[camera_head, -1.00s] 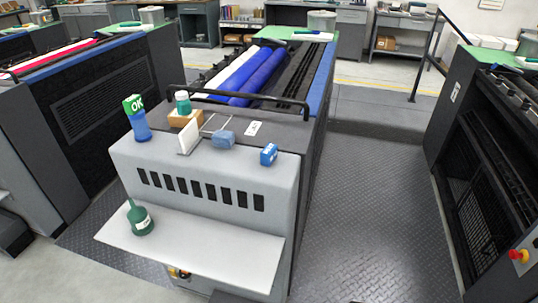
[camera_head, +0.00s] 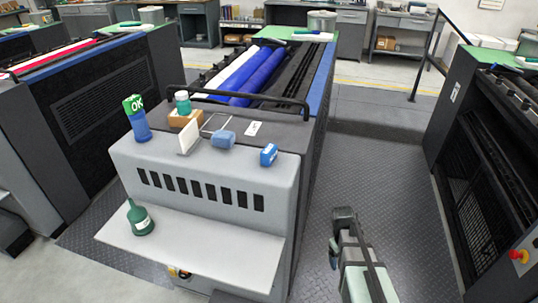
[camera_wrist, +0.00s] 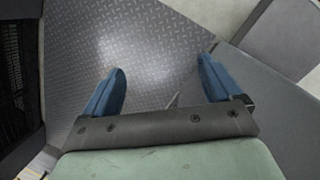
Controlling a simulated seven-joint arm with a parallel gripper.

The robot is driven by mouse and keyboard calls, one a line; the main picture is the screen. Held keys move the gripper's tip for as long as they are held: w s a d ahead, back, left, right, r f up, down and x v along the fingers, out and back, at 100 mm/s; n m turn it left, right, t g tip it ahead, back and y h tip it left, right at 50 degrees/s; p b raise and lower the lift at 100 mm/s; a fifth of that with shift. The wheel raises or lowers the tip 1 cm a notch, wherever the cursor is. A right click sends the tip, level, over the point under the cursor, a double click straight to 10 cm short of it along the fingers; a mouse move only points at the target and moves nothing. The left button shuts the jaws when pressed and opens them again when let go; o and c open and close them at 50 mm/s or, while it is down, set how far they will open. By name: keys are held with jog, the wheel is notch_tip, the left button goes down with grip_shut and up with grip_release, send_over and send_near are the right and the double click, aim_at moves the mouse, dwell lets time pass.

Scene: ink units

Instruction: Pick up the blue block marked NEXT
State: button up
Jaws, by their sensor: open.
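The blue block (camera_head: 268,155) stands on the grey top of the near press unit, close to its right front edge. White marking shows on it, too small to read surely. My gripper (camera_wrist: 162,70) is open and empty in the wrist view, its two blue fingers spread apart above the diamond-plate floor. The block is not seen in the wrist view. In the head view my arm shows at lower right, over the floor beside the press, well apart from the block.
A blue sponge-like piece (camera_head: 223,139) lies left of the block, near a white card (camera_head: 254,128). A blue bottle with a green OK sign (camera_head: 139,121), a teal-lidded jar (camera_head: 183,103) and a black rail (camera_head: 250,98) are further back. A green bottle (camera_head: 140,218) stands on the lower shelf (camera_head: 205,250).

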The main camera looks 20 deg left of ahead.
jog(key=w+a+r+n+t, duration=0.2)
jog(key=w+a+r, duration=0.3)
jog(key=r, duration=0.4)
jog(key=w+a+r+n+t, duration=0.1)
jog(key=w+a+r, duration=0.1)
jog(key=w+r, duration=0.6)
notch_tip(320, 180, up, 37)
jog(key=n+g+y, duration=0.2)
jog(key=n+y, duration=0.2)
jog(key=n, duration=0.1)
send_over(269, 148)
jog(key=d, duration=0.2)
jog(key=f, duration=0.4)
jog(key=a+f, duration=0.1)
jog(key=f, duration=0.3)
jog(key=a+f, duration=0.1)
jog(key=f, duration=0.4)
jog(key=c, duration=1.1)
